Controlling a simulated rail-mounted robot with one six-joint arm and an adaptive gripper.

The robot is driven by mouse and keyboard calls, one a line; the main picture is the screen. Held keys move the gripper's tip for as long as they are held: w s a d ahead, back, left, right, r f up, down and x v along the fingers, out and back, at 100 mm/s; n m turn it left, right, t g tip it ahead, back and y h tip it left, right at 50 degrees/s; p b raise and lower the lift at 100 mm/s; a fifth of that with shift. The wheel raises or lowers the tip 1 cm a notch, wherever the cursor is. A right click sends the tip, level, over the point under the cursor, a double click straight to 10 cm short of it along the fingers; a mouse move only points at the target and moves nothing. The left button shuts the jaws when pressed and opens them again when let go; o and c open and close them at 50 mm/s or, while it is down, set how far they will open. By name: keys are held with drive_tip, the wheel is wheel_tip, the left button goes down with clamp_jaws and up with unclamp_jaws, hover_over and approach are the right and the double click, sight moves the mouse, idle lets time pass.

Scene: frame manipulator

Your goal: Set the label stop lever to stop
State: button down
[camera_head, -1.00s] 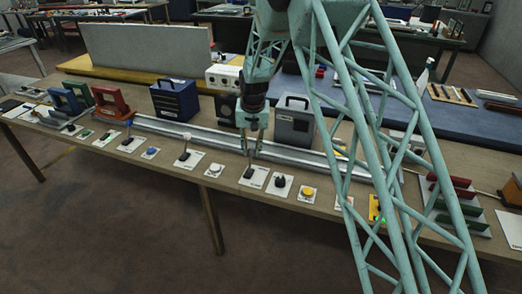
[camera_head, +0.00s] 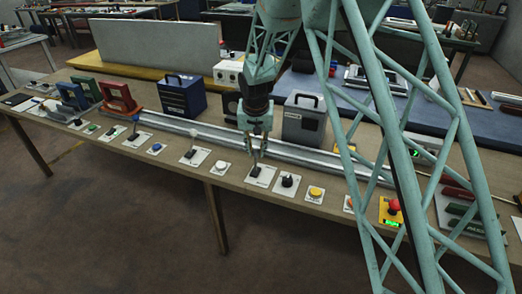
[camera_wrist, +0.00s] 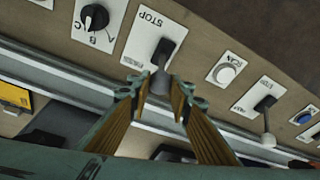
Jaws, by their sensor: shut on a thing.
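The label stop lever (camera_wrist: 165,49) is a dark lever on a white plate marked STOP (camera_wrist: 148,22). In the wrist view it leans from its base toward the metal rail, away from the word STOP. Its grey knob end (camera_wrist: 160,84) is between my gripper's fingertips (camera_wrist: 158,88). My gripper is shut on the knob end. In the head view my gripper (camera_head: 257,150) points down over the lever's white plate (camera_head: 264,177). The lever is small there and partly hidden by the fingers.
A black A-B-C knob (camera_wrist: 95,17) and a white round button (camera_wrist: 226,74) flank the lever. Another lever with a pale knob (camera_wrist: 268,139) lies farther right in the wrist view. The metal rail (camera_head: 200,135) and a grey case (camera_head: 303,122) stand behind.

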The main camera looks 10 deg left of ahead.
drive_tip(key=s, duration=0.1)
drive_tip(key=s+b, duration=0.1)
drive_tip(key=s+f+b, duration=0.1)
drive_tip(key=s, duration=0.1)
drive_tip(key=shift+a, duration=0.25)
drive_tip(key=c, duration=3.5)
unclamp_jaws()
drive_tip(key=shift+s+a+f+b, duration=0.2)
drive_tip(key=shift+s+b, duration=0.2)
drive_tip(key=shift+s, duration=0.25)
drive_tip(key=shift+s+a+f+b, duration=0.1)
drive_tip(key=shift+s+f+b, duration=0.1)
drive_tip(key=shift+s+b, duration=0.3)
drive_tip(key=shift+o, duration=0.3)
drive_tip(key=shift+s+f, duration=0.3)
drive_tip(key=shift+s, duration=0.4)
drive_tip(key=shift+c, duration=0.2)
drive_tip(key=o, duration=1.1)
drive_tip(key=shift+s+a, duration=0.15)
drive_tip(key=shift+a, duration=0.25)
drive_tip(key=shift+d+r, duration=0.1)
drive_tip(key=shift+w+d+r, duration=0.1)
drive_tip(key=shift+w+d, duration=0.05)
drive_tip(key=shift+w, duration=0.05)
drive_tip(key=shift+r, duration=0.1)
